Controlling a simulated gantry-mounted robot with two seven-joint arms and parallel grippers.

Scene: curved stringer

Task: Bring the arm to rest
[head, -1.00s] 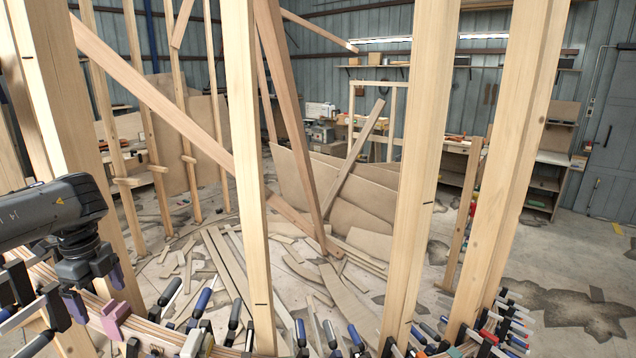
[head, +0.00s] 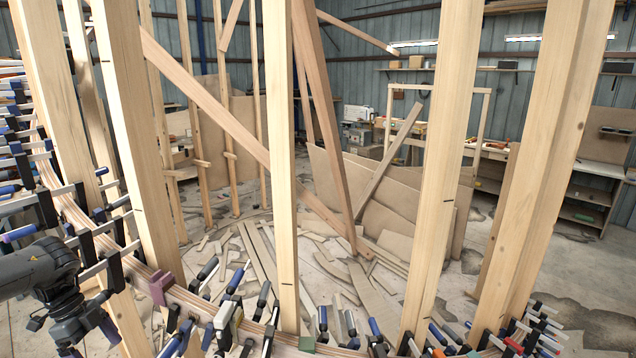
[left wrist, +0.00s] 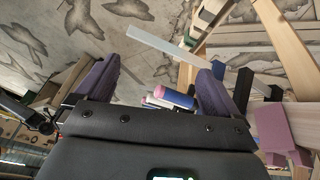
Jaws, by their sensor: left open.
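My left arm comes in at the lower left of the head view, with its gripper low near the bottom edge and partly cut off. In the left wrist view my left gripper (left wrist: 158,80) is open, its two purple-padded fingers spread apart. No held object shows between them. The curved stringer (head: 190,300) runs along the lower left of the head view, lined with several clamps. My right gripper is not in view.
Upright wooden posts (head: 284,180) stand along the stringer close to my left arm. A mauve block (head: 160,287) sits on the stringer right of the arm; it also shows in the left wrist view (left wrist: 283,130). Scrap strips (head: 372,300) litter the floor behind.

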